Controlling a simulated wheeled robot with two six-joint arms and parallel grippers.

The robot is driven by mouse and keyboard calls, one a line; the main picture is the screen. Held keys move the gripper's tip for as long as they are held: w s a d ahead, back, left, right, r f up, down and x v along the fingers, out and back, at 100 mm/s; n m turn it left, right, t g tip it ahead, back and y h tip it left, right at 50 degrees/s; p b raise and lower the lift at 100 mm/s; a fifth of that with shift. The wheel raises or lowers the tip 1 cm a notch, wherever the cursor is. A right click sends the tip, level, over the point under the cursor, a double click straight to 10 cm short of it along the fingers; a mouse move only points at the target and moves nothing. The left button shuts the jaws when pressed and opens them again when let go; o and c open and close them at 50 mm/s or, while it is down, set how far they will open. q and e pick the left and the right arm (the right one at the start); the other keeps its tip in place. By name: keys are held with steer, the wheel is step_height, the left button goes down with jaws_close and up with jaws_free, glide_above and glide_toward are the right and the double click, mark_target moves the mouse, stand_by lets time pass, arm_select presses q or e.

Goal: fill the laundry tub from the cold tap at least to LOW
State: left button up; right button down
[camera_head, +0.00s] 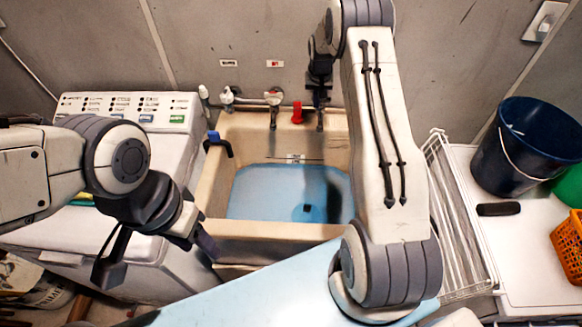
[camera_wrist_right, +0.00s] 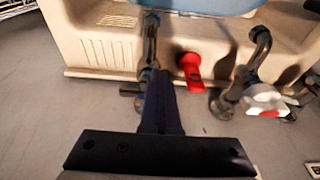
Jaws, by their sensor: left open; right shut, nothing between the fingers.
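The beige laundry tub (camera_head: 280,230) stands in the middle, with light blue water (camera_head: 265,195) in it. A small label (camera_head: 295,157) and a dark line are on its back inner wall, close above the water's edge; I cannot read it. Behind it are a tap with a white knob (camera_head: 273,97), a red piece (camera_head: 297,112) and a second spout (camera_head: 320,120). My right gripper (camera_head: 320,88) is shut and empty at that second spout; the right wrist view shows its dark fingers (camera_wrist_right: 160,105) over the spout (camera_wrist_right: 150,50). My left gripper (camera_head: 155,255) is open and empty, left of the tub's front corner.
A white washing machine (camera_head: 150,110) stands left. A blue hooked piece (camera_head: 216,143) sits on the tub's left rim. Right are a white wire rack (camera_head: 455,215), a dark blue bucket (camera_head: 528,145) and an orange basket (camera_head: 568,245). Two small labels (camera_head: 275,63) are on the wall.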

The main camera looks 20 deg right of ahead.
steer(key=shift+t, duration=0.3)
steer(key=r+p, duration=0.1)
steer(key=r, duration=0.1)
steer(key=w+d+r, duration=0.1)
steer(key=r, duration=0.1)
steer(key=r+p, duration=0.1)
steer(key=r, duration=0.1)
steer(key=shift+w+d+r+p, duration=0.15)
steer(key=shift+d+r+p, duration=0.15)
steer(key=shift+d+r, duration=0.1)
steer(key=shift+r, duration=0.25)
steer(key=shift+p, duration=0.3)
steer(key=shift+a, duration=0.3)
steer(key=shift+s, duration=0.2)
steer(key=shift+f, duration=0.1)
